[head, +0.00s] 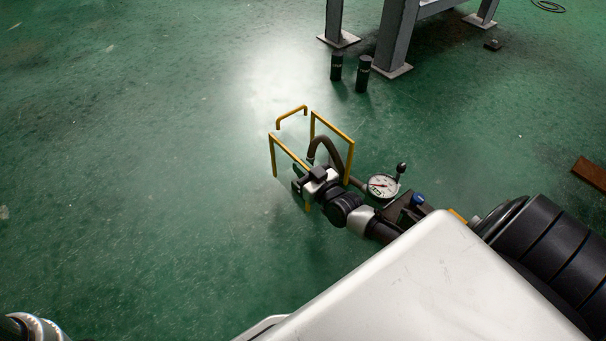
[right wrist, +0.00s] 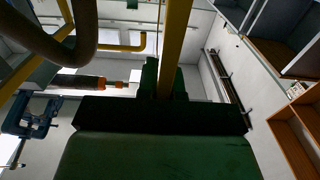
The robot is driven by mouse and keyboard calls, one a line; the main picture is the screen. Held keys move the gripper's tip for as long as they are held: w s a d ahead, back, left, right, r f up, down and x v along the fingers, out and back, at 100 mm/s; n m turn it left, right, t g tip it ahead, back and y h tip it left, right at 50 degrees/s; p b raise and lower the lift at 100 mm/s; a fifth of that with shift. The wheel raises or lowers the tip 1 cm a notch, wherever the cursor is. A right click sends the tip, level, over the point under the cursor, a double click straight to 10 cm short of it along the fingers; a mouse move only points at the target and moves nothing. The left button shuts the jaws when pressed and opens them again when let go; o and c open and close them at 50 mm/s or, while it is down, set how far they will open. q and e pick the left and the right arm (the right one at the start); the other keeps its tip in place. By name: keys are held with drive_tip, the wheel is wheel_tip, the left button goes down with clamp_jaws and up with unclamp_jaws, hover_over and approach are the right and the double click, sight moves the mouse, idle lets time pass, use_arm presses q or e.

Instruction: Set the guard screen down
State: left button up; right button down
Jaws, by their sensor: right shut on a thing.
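The guard screen (head: 331,131) shows in the head view as a frame of thin yellow bars, near the middle of the picture. I see green floor between its bars. My right gripper (head: 311,177) is at the frame's lower front side, shut on it. In the right wrist view a yellow bar of the guard screen (right wrist: 174,40) runs up from between the dark fingers (right wrist: 160,84). More yellow bars cross the upper left there. I cannot tell whether the frame's lower ends touch the floor. My left gripper does not show.
A round gauge (head: 382,186) with a dark hose (head: 328,148) is right beside the screen. Two dark cylinders (head: 350,70) stand near the grey table legs (head: 396,40) at the back. A brown piece (head: 590,173) lies at far right. The floor (head: 140,170) to the left is clear.

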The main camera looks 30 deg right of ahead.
wheel_tip(320, 180, down, 5)
drive_tip(key=b, duration=0.3)
drive_tip(key=shift+r, duration=0.1)
drive_tip(key=shift+b, duration=0.3)
drive_tip(key=c, duration=1.6)
unclamp_jaws()
drive_tip(key=shift+f, duration=0.3)
drive_tip(key=o, duration=0.3)
